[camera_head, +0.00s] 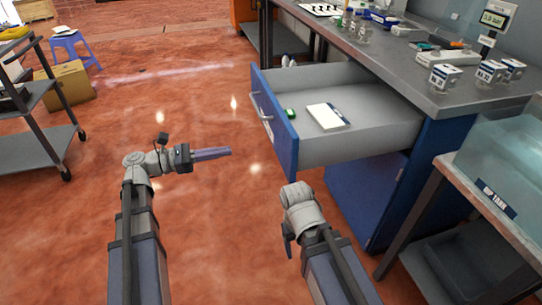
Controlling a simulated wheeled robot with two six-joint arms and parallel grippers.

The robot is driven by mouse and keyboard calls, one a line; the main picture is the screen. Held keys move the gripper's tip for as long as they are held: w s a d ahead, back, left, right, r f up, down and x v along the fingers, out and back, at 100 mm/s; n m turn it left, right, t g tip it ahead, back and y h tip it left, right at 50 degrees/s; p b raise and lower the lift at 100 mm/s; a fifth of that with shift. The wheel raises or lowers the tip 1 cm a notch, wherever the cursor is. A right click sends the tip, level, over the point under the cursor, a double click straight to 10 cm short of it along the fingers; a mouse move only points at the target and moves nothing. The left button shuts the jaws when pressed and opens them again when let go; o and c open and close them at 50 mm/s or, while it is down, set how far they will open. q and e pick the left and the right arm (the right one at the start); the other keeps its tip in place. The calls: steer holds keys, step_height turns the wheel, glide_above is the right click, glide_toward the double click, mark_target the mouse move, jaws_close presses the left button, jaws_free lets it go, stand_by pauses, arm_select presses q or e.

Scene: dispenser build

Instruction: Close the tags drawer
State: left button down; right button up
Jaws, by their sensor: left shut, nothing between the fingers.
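The drawer (365,143) stands pulled out of the blue bench, with a blue front panel (283,146) facing left and a curved metal handle (261,106) on it. A white notepad-like block (328,116) and a small green item (290,113) lie inside. I see no label on the drawer. My left gripper (226,152) is shut and empty, pointing right, a short way left of the drawer front and apart from it. My right arm's wrist (302,205) is below and in front of the drawer. Its fingers are mostly hidden, so its jaw state is unclear.
The grey bench top (400,62) holds several small white boxes and other items. A dip tank (506,165) stands on a table at the right. A shelf cart (40,135), a cardboard box (68,86) and a blue stool (68,45) are at the left. Red floor between is clear.

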arm_select(q)
steer(key=shift+a, duration=0.1)
arm_select(e)
steer(key=shift+f, duration=0.1)
arm_select(q)
glide_toward(281, 141)
steer(key=x, duration=0.7)
steer(key=shift+w+a+f, duration=0.1)
steer(key=shift+w+f, duration=0.05)
